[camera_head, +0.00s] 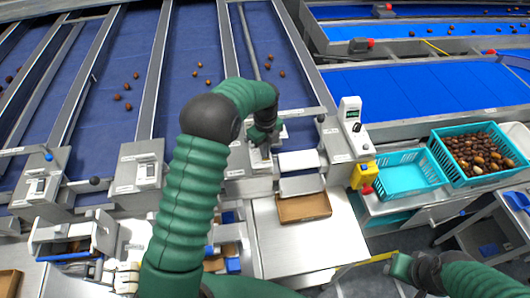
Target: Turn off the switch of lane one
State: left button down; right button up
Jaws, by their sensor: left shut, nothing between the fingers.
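Grey switch boxes stand at the ends of the blue lanes: one at the left (39,187), one in the middle (149,173), and one farther right (258,160). Their labels are too small to read, so I cannot tell which is lane one. My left gripper (264,147) is shut and empty, pointing down at the right switch box. It hides part of that box's face, and I cannot tell whether it touches the switch or how the switch is set. My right gripper (393,267) is low at the right, away from the boxes; its fingers do not show clearly.
A white control unit (351,115) stands right of the lanes. A brown tray (304,207) lies below the right switch box. Black knobs stick up between the boxes.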

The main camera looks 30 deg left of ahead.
pick_arm(q)
jog(key=shift+s+d+f, duration=0.1)
jog(key=shift+d+f, duration=0.05)
jog(key=shift+f, duration=0.15)
jog(key=shift+r, duration=0.3)
notch_tip(320, 180, up, 2)
jog(key=shift+r+p, duration=0.15)
jog(key=shift+p, duration=0.9)
notch_tip(320, 180, up, 4)
jog(key=p, duration=0.3)
jog(key=shift+r, duration=0.15)
